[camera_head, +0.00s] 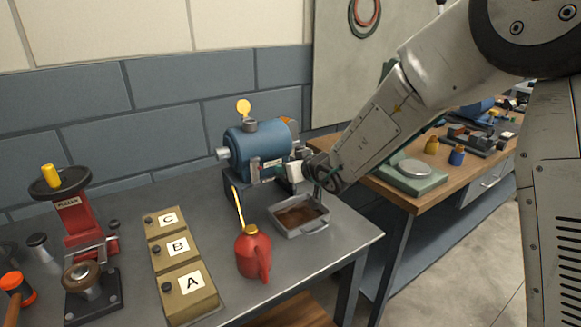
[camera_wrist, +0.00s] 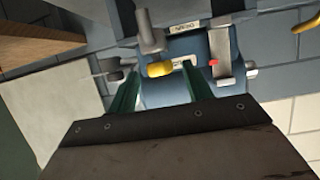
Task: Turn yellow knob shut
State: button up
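In the wrist view a yellow knob (camera_wrist: 160,69) sits on a grey fitting at the blue casing (camera_wrist: 165,95). My gripper (camera_wrist: 158,75) has its two green fingers spread apart, one on each side of the knob in the picture. The knob lies just beyond the fingertips or between them; I cannot tell which, and I see no contact. In the head view my gripper (camera_head: 297,168) is at the right end of the blue casing (camera_head: 258,150), and the knob is hidden there.
A grey tray (camera_head: 318,228) with brown contents stands below my gripper. A red oil can (camera_head: 252,253) stands in front of the casing. Labelled boxes (camera_head: 178,262) and a red press (camera_head: 75,222) stand at left. A second bench (camera_head: 432,190) is at right.

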jog(key=v, duration=0.7)
jog(key=shift+s+d, duration=0.2)
jog(key=shift+s, duration=0.1)
jog(key=shift+r, duration=0.15)
